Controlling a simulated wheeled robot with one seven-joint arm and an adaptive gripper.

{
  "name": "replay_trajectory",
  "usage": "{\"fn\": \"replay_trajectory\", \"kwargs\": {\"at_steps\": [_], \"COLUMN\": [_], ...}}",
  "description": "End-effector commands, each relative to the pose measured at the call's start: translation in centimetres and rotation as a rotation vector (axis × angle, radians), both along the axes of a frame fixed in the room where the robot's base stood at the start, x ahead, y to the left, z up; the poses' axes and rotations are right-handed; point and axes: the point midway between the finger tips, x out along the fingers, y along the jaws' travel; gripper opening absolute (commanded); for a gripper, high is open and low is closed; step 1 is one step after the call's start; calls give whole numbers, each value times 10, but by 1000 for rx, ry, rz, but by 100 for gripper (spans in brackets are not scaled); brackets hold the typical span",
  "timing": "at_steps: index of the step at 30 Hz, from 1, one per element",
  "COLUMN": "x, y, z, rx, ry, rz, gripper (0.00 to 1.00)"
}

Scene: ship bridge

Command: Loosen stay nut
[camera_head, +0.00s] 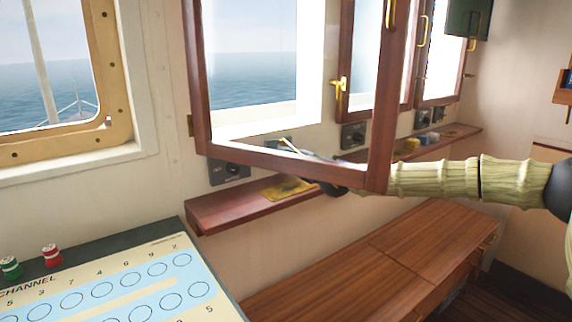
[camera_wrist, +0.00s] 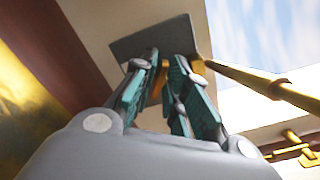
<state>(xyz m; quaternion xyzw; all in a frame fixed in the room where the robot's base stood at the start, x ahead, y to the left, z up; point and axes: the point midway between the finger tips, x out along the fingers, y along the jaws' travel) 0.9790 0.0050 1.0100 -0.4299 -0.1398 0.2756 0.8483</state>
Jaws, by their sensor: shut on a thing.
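The brass stay rod (camera_wrist: 240,78) slants across the right of the wrist view, with a collar (camera_wrist: 277,89) along it. My gripper (camera_wrist: 167,66) is shut on a small brass piece, the stay nut (camera_wrist: 197,67), at the rod's near end by a dark grey plate (camera_wrist: 152,45). The fingers hide most of the nut, so its turn cannot be told. In the head view my gripper (camera_head: 322,183) is a dark shape partly behind the open wooden window frame (camera_head: 280,161). A thin pale rod (camera_head: 290,147) shows through the pane beside it.
A wooden shelf (camera_head: 235,208) runs under the windows, with a yellow cloth-like item (camera_head: 285,188) on it. A channel panel (camera_head: 105,290) stands at lower left. A wooden cabinet top (camera_head: 350,260) lies below. The open window frame stands close to my arm.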

Motion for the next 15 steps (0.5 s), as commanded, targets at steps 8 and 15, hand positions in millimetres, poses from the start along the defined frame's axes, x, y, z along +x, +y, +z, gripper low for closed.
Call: {"fn": "replay_trajectory", "kwargs": {"at_steps": [8, 15], "x": [0, 0], "y": [0, 1], "z": [-2, -3], "rx": [-211, -364], "ry": [-155, -265], "rz": [-1, -1], "gripper": [0, 0]}}
